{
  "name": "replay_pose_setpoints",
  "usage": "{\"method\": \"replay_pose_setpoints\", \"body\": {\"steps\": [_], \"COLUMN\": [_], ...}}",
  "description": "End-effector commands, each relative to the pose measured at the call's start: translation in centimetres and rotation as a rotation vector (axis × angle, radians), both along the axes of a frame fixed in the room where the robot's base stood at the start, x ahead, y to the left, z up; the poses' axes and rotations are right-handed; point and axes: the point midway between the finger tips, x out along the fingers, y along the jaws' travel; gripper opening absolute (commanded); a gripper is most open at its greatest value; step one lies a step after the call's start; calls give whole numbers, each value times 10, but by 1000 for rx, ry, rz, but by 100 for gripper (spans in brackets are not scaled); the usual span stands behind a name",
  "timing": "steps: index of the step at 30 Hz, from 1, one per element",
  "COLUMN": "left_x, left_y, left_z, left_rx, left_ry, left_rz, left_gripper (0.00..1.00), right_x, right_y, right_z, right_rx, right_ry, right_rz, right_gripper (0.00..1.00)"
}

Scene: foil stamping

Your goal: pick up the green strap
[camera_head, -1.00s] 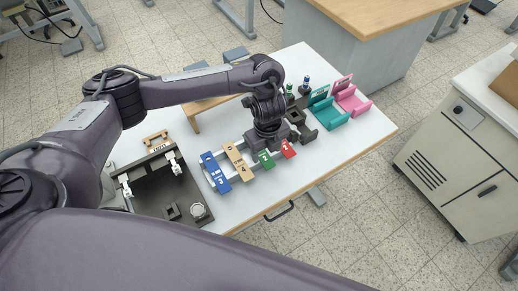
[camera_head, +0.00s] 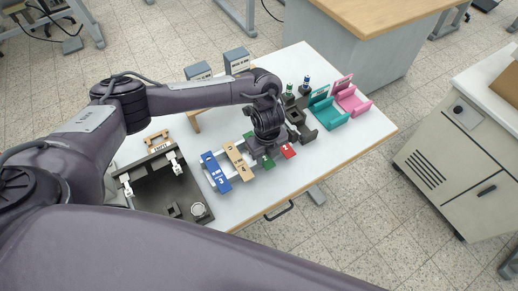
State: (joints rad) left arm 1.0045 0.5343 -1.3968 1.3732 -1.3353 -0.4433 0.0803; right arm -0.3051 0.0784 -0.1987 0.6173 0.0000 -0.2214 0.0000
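The green strap (camera_head: 268,163) lies in a row of coloured straps on the white table, between the tan strap (camera_head: 238,160) and the red strap (camera_head: 288,151). Only parts of it show. My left gripper (camera_head: 265,153) is right over it, pointing down, and hides its middle. The fingers are low at the strap, but the view is too small and covered to tell whether they are open or shut on it. My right gripper is not in view.
A blue strap (camera_head: 215,172) lies at the row's left end. A black stamping fixture (camera_head: 150,189) stands further left. Teal (camera_head: 327,112) and pink (camera_head: 352,101) holders stand at the right. Grey boxes (camera_head: 237,60) are at the back.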

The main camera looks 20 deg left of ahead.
Motion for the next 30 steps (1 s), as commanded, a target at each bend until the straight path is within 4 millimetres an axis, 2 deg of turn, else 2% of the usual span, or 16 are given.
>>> {"method": "replay_pose_setpoints", "body": {"steps": [1, 4, 13, 17, 20, 25, 30], "left_x": [0, 0, 0, 1, 1, 3, 3], "left_y": [0, 0, 0, -1, -1, 0, 0], "left_z": [0, 0, 3, 14, 30, 86, 131], "left_rx": [0, 0, -1, -3, -2, 1, 2], "left_ry": [0, 0, -1, -2, -3, -11, -9], "left_rz": [0, 0, -1, 0, -2, -5, -3], "left_gripper": [21, 10, 10, 10, 10, 10, 10], "right_x": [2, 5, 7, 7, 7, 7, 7], "right_y": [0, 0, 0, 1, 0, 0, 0], "right_z": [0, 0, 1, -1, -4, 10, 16], "right_rx": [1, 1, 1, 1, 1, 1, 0], "right_ry": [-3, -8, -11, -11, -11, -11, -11], "right_rz": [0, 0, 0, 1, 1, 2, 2], "right_gripper": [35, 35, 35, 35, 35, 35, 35]}}
